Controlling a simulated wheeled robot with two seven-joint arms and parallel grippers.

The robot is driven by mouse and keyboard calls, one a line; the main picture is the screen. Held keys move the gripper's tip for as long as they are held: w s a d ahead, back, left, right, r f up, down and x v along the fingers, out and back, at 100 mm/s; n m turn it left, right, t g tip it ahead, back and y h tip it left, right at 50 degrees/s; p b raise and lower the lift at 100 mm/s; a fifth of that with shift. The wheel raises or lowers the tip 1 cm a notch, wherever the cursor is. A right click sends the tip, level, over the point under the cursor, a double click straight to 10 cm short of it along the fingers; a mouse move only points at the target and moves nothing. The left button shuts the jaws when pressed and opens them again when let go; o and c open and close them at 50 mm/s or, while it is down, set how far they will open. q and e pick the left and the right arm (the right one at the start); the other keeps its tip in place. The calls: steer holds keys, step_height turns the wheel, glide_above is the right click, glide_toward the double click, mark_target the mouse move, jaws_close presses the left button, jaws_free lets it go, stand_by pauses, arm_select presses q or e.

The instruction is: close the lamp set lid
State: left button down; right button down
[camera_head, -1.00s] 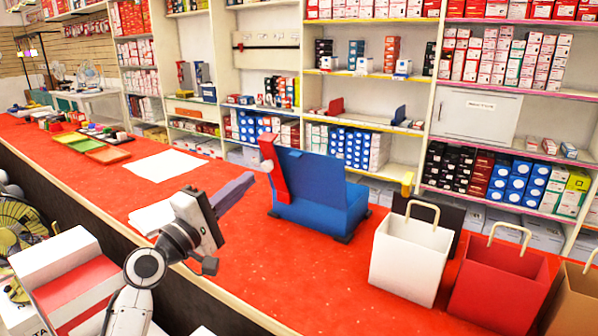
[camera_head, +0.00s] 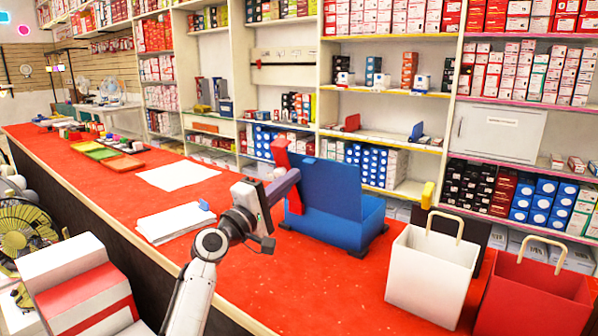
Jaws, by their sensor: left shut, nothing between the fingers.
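The lamp set is a blue box (camera_head: 345,226) on the red counter. Its blue lid (camera_head: 330,186) stands open and upright, with a red piece (camera_head: 280,152) along its left side. My left gripper (camera_head: 291,181) comes in from the left. It is shut and empty, and its fingertips overlap the lower part of the red piece in the view. I cannot tell whether they touch it. The inside of the box is hidden. My right gripper is not in view.
A white bag (camera_head: 428,275) and a red bag (camera_head: 530,297) stand right of the box. White papers (camera_head: 176,223) lie on the counter (camera_head: 110,185) to the left, with coloured trays (camera_head: 100,153) farther back. Full shelves line the back. The counter left of the box is mostly clear.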

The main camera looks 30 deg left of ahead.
mark_target(307, 164)
arm_select(q)
steer(key=shift+x, duration=1.9)
